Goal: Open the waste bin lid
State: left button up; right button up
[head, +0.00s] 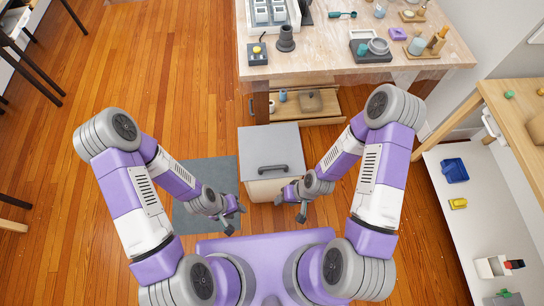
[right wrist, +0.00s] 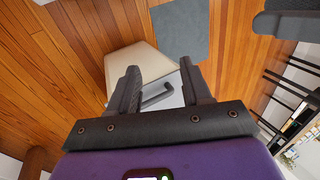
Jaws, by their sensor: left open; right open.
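The waste bin (head: 262,189) stands on the floor in front of me, with a cream body and a flat grey lid (head: 268,143) that lies closed. A dark bar handle (head: 272,169) is on the lid's near edge. My right gripper (head: 290,208) is open and empty, just in front of the bin at its near right. In the right wrist view the handle (right wrist: 158,97) shows between the open fingers, apart from them, with the cream bin body (right wrist: 130,62) beyond. My left gripper (head: 236,220) is open and empty, left of the bin over the grey mat.
A workbench (head: 350,72) with casting tools stands behind the bin, with an open wooden drawer (head: 318,103) below its top. A grey mat (head: 200,175) lies left of the bin. A white shelf (head: 470,225) is at the right. The floor at the left is mostly free.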

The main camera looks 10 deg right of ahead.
jog(key=w+a+f+n+b, duration=0.1)
jog(key=w+f+n+b, duration=0.1)
jog(key=w+f+n, duration=0.15)
jog(key=n+t+b, duration=0.2)
jog(key=n+b, duration=0.4)
jog(key=n, duration=0.9)
send_near(273, 167)
jog(key=a+f, duration=0.1)
jog(key=b+x, duration=0.2)
jog(key=x, duration=0.4)
jog(key=shift+w+d+f, duration=0.1)
jog(key=shift+d+f, duration=0.05)
jog(key=shift+w+a+f+b, duration=0.15)
jog(key=shift+a+f+b, duration=0.2)
jog(key=shift+f, duration=0.25)
jog(key=shift+c, duration=0.5)
grip_shut()
